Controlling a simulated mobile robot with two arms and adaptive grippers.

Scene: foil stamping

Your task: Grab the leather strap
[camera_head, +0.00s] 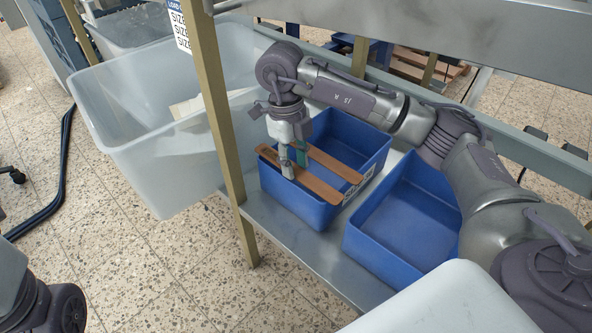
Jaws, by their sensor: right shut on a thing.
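Two brown leather straps lie across the top of a blue bin (305,207) on the metal shelf. The nearer strap (321,188) runs from the bin's left rim toward its front right edge. The farther strap (335,164) lies roughly parallel behind it. My right gripper (294,163) points down over the left half of the bin and is shut on the nearer strap, with its fingertips partly hiding it. My left gripper is out of view; only part of my left arm shows at the lower left.
A second blue bin (400,222), empty, stands to the right on the shelf (290,244). A wooden post (217,100) rises close to the left of the first bin. A large translucent tub (150,165) stands farther left. A metal beam crosses the top right.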

